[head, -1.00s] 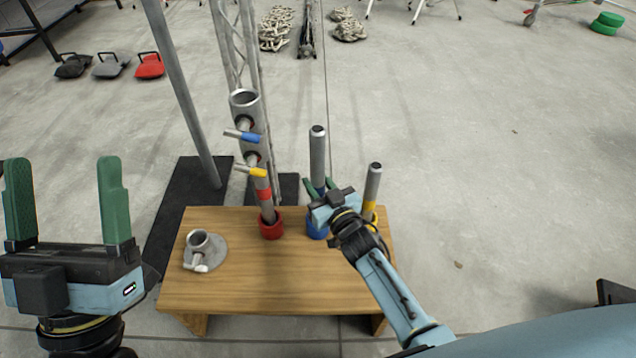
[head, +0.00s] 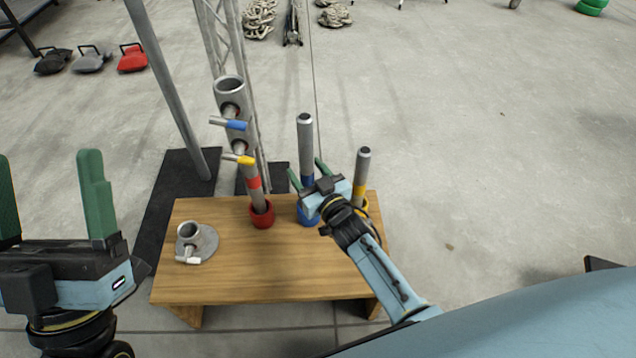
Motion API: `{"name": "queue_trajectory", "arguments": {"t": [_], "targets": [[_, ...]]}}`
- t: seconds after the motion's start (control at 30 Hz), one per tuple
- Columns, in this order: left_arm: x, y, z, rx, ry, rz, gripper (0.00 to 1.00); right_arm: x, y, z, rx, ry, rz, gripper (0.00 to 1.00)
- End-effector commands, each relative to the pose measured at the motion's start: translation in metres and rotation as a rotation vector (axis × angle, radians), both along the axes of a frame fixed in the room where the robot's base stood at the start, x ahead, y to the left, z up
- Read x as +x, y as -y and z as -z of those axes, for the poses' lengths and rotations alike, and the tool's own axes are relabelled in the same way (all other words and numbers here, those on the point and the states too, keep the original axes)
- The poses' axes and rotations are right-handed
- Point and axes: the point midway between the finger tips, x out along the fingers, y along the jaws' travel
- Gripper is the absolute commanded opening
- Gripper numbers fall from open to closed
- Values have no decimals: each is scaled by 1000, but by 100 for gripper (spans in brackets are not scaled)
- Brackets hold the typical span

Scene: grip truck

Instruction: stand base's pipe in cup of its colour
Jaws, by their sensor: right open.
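The grey round base (head: 207,241) with its short socket and white-handled clamp sits empty at the left of the table. A pipe with a red band (head: 254,184) stands slightly tilted in the red cup (head: 262,216). A grey pipe with a blue band (head: 305,135) stands upright in the blue cup (head: 304,214). A pipe with a yellow band (head: 361,172) stands in the yellow cup (head: 363,207), partly hidden by my arm. My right gripper (head: 306,167) is open, its fingers on either side of the blue-banded pipe. My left gripper (head: 46,155) is open and empty, left of the table.
A slanted grey pole (head: 166,85) stands on a dark mat (head: 160,215). The table's front (head: 265,285) is clear.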

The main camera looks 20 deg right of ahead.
Motion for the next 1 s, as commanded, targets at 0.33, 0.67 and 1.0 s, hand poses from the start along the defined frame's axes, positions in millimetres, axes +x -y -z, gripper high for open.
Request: {"name": "queue_trajectory", "arguments": {"t": [0.33,0.67,1.0], "targets": [[18,5,4,58,-195,1,77,-41,8,-3,1,-1,0,56],[39,7,43,158,-522,-8,77,-90,18,-3,0,1,0,56],[45,0,92,243,-808,-28,77,-123,24,-2,0,2,0,56]]}}
